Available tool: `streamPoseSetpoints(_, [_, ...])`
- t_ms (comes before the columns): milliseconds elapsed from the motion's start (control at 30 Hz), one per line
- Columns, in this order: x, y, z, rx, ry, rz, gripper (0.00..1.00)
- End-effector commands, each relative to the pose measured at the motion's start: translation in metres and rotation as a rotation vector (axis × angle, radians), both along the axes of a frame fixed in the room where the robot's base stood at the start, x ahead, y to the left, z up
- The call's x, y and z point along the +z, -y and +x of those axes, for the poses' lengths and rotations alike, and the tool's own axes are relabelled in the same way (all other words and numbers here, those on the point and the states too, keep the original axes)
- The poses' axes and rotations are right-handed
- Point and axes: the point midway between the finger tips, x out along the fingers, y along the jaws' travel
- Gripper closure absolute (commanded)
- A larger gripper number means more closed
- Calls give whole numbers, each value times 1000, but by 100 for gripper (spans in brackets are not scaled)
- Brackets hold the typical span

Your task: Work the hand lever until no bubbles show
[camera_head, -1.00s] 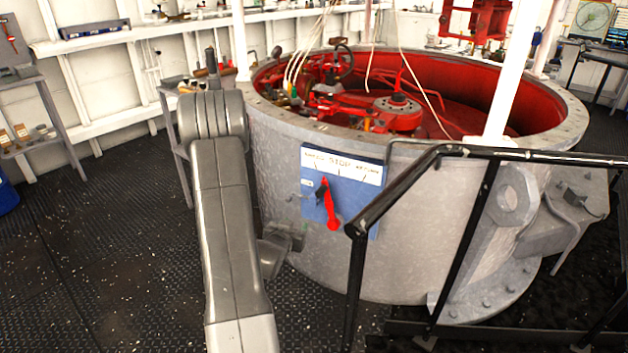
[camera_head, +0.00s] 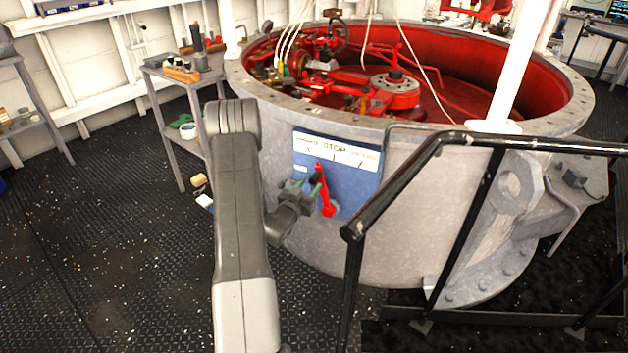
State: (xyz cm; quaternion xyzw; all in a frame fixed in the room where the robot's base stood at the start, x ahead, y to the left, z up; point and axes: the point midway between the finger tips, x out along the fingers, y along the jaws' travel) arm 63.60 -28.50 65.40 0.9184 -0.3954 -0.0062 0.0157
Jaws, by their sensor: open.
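A red hand lever (camera_head: 326,200) stands on a blue panel (camera_head: 352,192) on the side of a large grey round tank (camera_head: 420,240). The panel's white label reads STOP in the middle; the smaller words at its sides are blurred. The lever points up and slightly left, left of the STOP mark. No bubbles can be made out in this view.
A black handrail (camera_head: 400,185) runs close to the right of the panel. Red machinery (camera_head: 395,90) fills the open tank. A grey side table (camera_head: 180,75) with tools stands at the left behind my arm. The dark tread floor (camera_head: 110,240) at left is mostly clear.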

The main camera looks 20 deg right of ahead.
Motion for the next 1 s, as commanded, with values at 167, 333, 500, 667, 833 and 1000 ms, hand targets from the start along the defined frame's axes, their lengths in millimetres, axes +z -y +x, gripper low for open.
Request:
streamPoseSetpoints(167, [-1,22,20,-1,1,1,54])
streamPoseSetpoints(333, [0,31,30,1,1,1,54])
streamPoseSetpoints(500, [0,34,32,1,-1,1,54])
streamPoseSetpoints(667, [0,33,32,1,-1,1,54])
streamPoseSetpoints(833, [0,33,32,1,-1,1,87])
streamPoseSetpoints(1000, [0,33,32,1,-1,1,100])
